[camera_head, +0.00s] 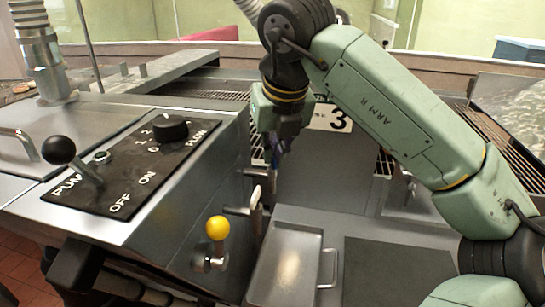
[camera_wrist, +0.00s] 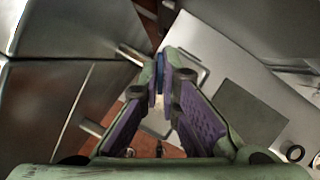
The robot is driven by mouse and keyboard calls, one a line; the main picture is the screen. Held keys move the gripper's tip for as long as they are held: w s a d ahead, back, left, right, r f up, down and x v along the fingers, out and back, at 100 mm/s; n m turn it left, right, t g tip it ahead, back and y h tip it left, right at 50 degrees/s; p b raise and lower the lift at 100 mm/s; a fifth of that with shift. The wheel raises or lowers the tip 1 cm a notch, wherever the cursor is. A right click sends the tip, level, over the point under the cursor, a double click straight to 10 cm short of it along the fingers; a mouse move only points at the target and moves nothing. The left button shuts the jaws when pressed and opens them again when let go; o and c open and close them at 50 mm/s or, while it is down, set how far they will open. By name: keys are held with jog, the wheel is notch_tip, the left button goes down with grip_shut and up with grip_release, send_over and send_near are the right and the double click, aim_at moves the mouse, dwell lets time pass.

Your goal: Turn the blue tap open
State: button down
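The blue tap sits low on the side face of the steel control cabinet, at my fingertips. In the head view my gripper (camera_head: 273,155) hides most of it; only a small blue patch shows. In the wrist view a dark blue piece of the tap (camera_wrist: 160,59) shows at the tips of the purple-padded fingers. My gripper (camera_wrist: 163,75) is nearly closed there, with the fingers converging on the blue piece. How firmly it is held I cannot see.
A yellow-knobbed tap (camera_head: 217,228) and a pale upright handle (camera_head: 255,212) stand nearer on the cabinet's side. The cabinet top bears a pump lever (camera_head: 60,150) and flow dial (camera_head: 171,128). A steel tray (camera_head: 287,265) lies below, beside a dark panel (camera_head: 395,270).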

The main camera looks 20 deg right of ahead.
jog(key=n+y, duration=0.2)
jog(key=n, duration=0.2)
jog(key=shift+d+n, duration=0.15)
jog(key=shift+n, duration=0.15)
jog(key=n+g+y, duration=0.1)
jog(key=n, duration=0.3)
jog(key=shift+w+p, duration=0.1)
jog(key=shift+p, duration=0.3)
jog(key=shift+n, duration=0.3)
jog(key=c, duration=1.8)
grip_release()
jog(key=shift+d+r, duration=0.1)
jog(key=v, duration=1.1)
jog(key=shift+d+r, duration=0.3)
jog(key=shift+r, duration=0.05)
jog(key=shift+f, duration=0.1)
